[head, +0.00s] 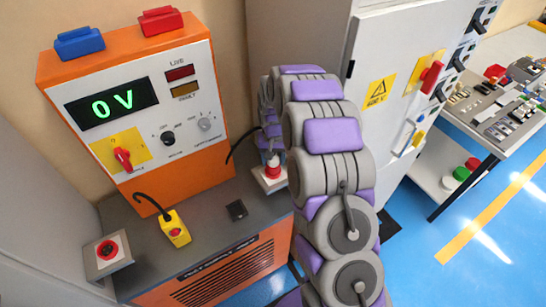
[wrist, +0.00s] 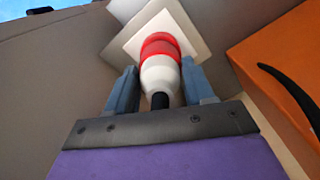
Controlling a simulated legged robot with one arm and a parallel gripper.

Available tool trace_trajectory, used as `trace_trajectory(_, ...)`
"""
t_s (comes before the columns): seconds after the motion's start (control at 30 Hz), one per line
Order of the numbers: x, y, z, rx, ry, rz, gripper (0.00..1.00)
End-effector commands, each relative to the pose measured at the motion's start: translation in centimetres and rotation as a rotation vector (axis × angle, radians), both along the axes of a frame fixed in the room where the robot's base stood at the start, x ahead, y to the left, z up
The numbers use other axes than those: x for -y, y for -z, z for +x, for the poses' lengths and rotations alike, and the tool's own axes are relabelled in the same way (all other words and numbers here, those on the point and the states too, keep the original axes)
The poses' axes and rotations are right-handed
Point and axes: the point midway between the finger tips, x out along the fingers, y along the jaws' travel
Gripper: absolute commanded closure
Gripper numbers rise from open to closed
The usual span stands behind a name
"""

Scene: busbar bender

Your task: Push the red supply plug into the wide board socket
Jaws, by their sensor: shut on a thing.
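The red supply plug (wrist: 160,45) has a red band, a white tapering body and a black tail. It sits between the two blue-grey fingers of my gripper (wrist: 158,75), which is shut on it. Its red end points at a pale square plate (wrist: 117,43), which appears to be the wide board socket. I cannot tell whether the plug touches the plate or how deep it sits. In the head view the red plug (head: 273,171) is upright over the white plate (head: 266,185) on the grey bench top, and my gripper above it is partly hidden by my arm.
An orange supply unit (head: 183,177) reading 0 V stands left of the plug, with a black cable (head: 242,142) at its side. A yellow box (head: 175,229) and a red stop button (head: 107,249) are at front left. A grey cabinet (head: 385,60) stands behind my arm.

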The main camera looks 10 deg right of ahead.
Motion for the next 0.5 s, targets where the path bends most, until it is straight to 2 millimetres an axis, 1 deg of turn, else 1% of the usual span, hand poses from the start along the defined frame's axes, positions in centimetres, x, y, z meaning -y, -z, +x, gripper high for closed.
trace_trajectory(0.3,0.01,0.76,-0.01,-0.002,0.000,0.000,0.84)
trace_trajectory(0.33,0.00,0.78,0.00,-0.002,0.000,0.000,0.46)
trace_trajectory(0.5,0.00,0.77,0.01,-0.002,0.000,0.000,0.30)
